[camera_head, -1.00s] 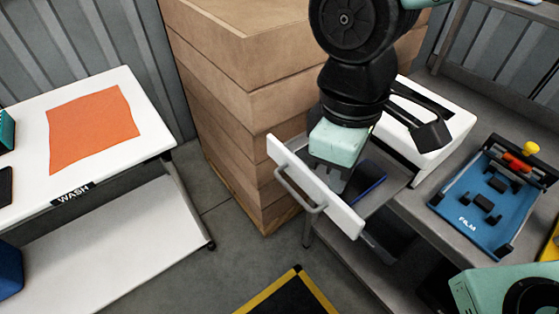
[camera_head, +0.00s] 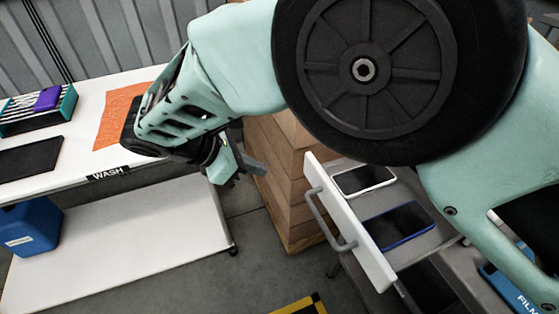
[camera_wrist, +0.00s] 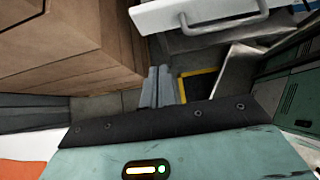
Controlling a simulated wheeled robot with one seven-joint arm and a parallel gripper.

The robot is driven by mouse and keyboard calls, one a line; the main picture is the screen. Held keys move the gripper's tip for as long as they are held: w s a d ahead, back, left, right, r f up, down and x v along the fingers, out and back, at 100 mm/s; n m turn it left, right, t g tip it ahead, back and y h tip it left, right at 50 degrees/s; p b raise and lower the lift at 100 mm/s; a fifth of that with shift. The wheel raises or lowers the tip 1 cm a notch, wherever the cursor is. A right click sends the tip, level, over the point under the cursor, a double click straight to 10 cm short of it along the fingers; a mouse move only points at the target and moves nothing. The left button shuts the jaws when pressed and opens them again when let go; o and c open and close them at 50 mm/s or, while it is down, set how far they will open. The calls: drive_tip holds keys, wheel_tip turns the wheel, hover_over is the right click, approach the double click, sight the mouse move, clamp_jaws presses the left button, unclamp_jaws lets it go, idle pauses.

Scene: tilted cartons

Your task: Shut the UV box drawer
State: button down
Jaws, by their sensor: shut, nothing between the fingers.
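The UV box drawer is pulled out, with its white front panel (camera_head: 362,232) and grey bar handle (camera_head: 326,222) facing left. Inside lie a white-rimmed phone (camera_head: 364,180) and a blue-rimmed phone (camera_head: 400,226), side by side. The box body is hidden behind my arm in the head view. My gripper (camera_head: 254,166) is shut and empty, in the air to the left of the drawer front, apart from it. In the wrist view its fingers (camera_wrist: 158,88) are together, and the white drawer front (camera_wrist: 190,14) with its handle shows at the top.
A stack of wooden cartons (camera_head: 285,185) stands behind the drawer. At left is a white WASH table (camera_head: 60,172) with an orange cloth (camera_head: 115,112), a rack (camera_head: 38,112) and a blue container (camera_head: 30,228). Floor (camera_head: 255,262) between table and drawer is clear.

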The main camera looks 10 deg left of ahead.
drive_tip(key=shift+w+d+r+p+x, duration=0.3)
drive_tip(key=shift+p+x, duration=0.4)
drive_tip(key=shift+x, duration=1.25)
drive_tip(key=shift+w+d+r+p+x, duration=0.1)
drive_tip(key=shift+d+r+p+x, duration=0.45)
drive_tip(key=shift+x, duration=1.4)
drive_tip(key=shift+w+d+r+p+x, duration=0.15)
drive_tip(key=shift+p+x, duration=0.75)
drive_tip(key=shift+x, duration=1.05)
drive_tip(key=w+d, duration=0.3)
drive_tip(key=d, duration=0.2)
drive_tip(key=w+d+b, duration=0.1)
drive_tip(key=w+d, duration=0.3)
drive_tip(key=d, duration=0.2)
drive_tip(key=w+d, duration=0.4)
drive_tip(key=d, duration=0.1)
drive_tip(key=shift+w+d, duration=0.25)
drive_tip(key=shift+d, duration=0.15)
drive_tip(key=shift+w+d, duration=0.2)
drive_tip(key=shift+d, duration=0.1)
